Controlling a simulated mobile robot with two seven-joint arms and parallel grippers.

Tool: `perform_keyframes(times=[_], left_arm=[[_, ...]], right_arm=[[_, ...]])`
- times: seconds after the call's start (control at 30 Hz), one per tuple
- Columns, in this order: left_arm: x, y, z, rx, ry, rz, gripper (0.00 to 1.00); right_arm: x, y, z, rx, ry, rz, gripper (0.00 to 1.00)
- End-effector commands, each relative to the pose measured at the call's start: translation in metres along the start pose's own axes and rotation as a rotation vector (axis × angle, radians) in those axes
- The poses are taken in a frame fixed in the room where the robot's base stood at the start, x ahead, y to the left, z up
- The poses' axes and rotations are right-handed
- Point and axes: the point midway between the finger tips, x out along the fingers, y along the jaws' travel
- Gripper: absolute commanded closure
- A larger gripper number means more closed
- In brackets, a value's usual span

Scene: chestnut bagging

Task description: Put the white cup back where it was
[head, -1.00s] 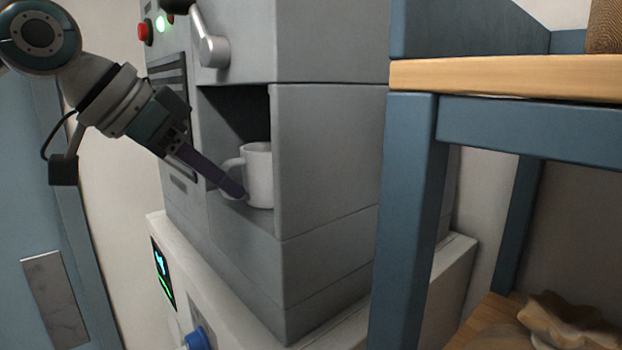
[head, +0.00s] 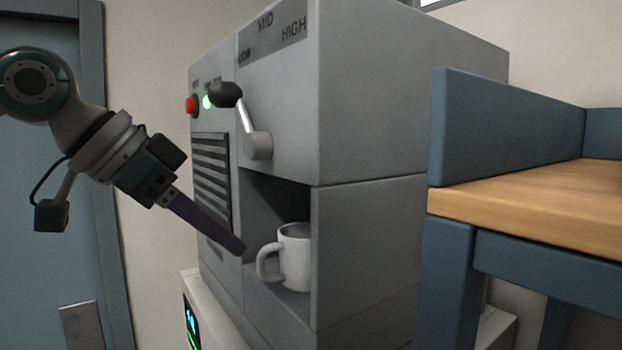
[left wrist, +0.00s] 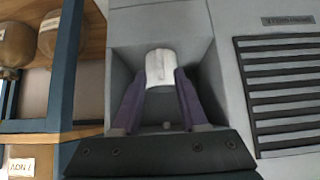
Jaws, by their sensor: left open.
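The white cup (head: 294,257) stands upright in the open recess of the grey machine (head: 372,225), with its handle towards the left. My left gripper (head: 240,248) is open, its purple fingers just outside the recess. A small gap shows between the fingertips and the cup handle in the head view. In the left wrist view, the cup (left wrist: 160,66) appears ahead, between the two open fingers (left wrist: 159,88), with nothing held. My right gripper is not in view.
The machine has a crank lever (head: 250,125) above the recess, a red button (head: 192,105) and a vent (head: 211,180). A blue-framed shelf with a wooden top (head: 545,205) stands close on the right. A blue door (head: 40,240) is at the left.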

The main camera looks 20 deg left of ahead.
Motion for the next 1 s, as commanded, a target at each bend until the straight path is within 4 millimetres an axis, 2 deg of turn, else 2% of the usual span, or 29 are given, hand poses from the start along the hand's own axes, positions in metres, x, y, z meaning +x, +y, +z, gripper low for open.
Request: perform_keyframes(times=[0.03,0.1,0.3,0.37,0.47,0.57,0.6,0.73,0.83,1.0], left_arm=[[-0.015,-0.002,-0.002,0.001,-0.006,-0.005,0.57],[-0.028,-0.001,-0.002,0.001,-0.006,-0.004,0.57],[-0.047,0.000,0.000,0.001,-0.002,-0.001,0.57],[-0.046,0.003,0.002,0.006,-0.007,0.007,0.57],[-0.027,0.026,0.017,0.045,-0.044,0.054,0.57],[0.007,0.073,0.047,0.116,-0.103,0.130,0.57],[0.020,0.095,0.061,0.143,-0.122,0.156,0.57],[0.047,0.158,0.101,0.160,-0.161,0.170,0.57],[0.050,0.183,0.129,0.081,-0.198,0.102,0.57],[0.031,0.193,0.182,-0.141,-0.332,-0.077,0.57]], right_arm=[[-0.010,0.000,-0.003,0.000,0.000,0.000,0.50],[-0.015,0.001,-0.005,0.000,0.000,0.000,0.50],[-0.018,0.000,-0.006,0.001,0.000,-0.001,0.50],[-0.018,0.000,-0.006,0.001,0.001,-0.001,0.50],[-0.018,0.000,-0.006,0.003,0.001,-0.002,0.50],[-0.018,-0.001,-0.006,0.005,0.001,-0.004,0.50],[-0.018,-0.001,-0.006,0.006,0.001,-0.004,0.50],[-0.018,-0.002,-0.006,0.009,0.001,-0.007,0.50],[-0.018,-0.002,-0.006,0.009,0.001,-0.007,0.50],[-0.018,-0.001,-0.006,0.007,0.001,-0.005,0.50]])
